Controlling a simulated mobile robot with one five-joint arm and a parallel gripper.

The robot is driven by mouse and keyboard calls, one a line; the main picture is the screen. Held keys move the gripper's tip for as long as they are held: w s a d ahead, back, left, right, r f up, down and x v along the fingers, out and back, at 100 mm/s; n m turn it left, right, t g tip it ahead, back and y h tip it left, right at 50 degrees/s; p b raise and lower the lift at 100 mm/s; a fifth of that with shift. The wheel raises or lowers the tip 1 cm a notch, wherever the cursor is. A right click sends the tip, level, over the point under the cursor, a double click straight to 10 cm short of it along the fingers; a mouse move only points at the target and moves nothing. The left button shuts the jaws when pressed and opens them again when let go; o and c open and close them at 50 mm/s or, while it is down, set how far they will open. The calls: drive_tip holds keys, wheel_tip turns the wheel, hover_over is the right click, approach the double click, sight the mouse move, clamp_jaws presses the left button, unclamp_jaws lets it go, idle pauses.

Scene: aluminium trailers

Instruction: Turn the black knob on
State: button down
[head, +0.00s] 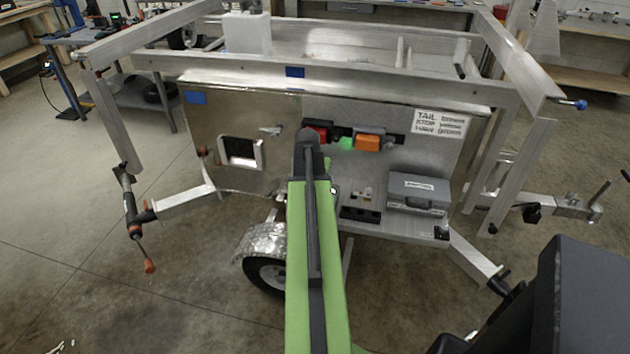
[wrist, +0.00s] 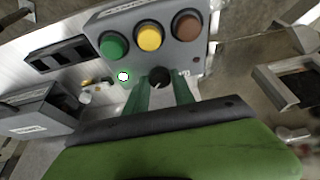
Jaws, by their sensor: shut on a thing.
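The black knob (wrist: 159,76) is on a grey control box (wrist: 125,22) in the wrist view, with a pale pointer mark on its face. My gripper (wrist: 164,84) has its green fingers on both sides of the knob and is shut on it. A round white light (wrist: 124,76) glows on the box left of the knob. Green (wrist: 114,44), yellow (wrist: 149,36) and brown-red (wrist: 186,26) round buttons sit in a row above. In the head view my green arm hides the knob, the gripper and most of the box.
A grey case (head: 418,191) stands on the trailer's shelf to the right, beside a black socket strip (head: 360,214). Red (head: 319,134) and orange (head: 368,143) lamps are on the panel above. A wheel (head: 266,275) is below left. The floor at left is open.

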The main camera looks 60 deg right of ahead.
idle(0.4)
drive_tip(key=c, duration=1.1)
unclamp_jaws()
drive_tip(key=shift+o, duration=0.2)
drive_tip(key=p+v, duration=1.6)
drive_tip(key=v, duration=0.1)
drive_tip(key=shift+r, duration=0.2)
